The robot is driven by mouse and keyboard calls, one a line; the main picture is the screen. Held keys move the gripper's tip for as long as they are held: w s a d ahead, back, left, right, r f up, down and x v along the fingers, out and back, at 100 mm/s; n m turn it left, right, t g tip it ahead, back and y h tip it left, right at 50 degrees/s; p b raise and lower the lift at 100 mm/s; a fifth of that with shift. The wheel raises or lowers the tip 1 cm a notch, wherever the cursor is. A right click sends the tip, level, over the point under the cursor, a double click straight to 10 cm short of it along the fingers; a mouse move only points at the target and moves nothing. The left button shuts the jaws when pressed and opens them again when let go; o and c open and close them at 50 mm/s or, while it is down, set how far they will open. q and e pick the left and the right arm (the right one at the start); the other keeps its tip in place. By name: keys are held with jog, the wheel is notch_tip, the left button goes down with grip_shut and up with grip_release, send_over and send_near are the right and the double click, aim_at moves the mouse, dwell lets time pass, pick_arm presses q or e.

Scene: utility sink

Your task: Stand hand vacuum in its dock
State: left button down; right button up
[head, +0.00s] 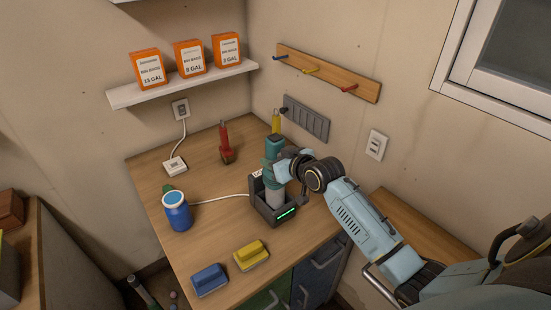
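The hand vacuum (273,150), with a teal upper part and a pale grey lower part, stands upright in the dark grey dock (268,213). Its lower end is hidden behind the dock's walls. A green light strip shows on the dock's front. My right gripper (284,166) comes in from the right and is at the vacuum's upper part. Its fingers are mostly hidden against the vacuum, so I cannot tell whether they grip it. My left gripper is not in view.
A blue jar (177,215) stands left of the dock, with a white cable between them. Yellow (251,255) and blue (210,280) brushes lie near the front edge. A red bottle (226,150) and yellow bottle (275,123) stand behind. The left counter (150,175) has free room.

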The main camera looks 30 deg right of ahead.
jog(key=o, duration=0.4)
jog(key=shift+c, duration=0.2)
jog(key=shift+r, duration=0.2)
jog(key=v, duration=1.2)
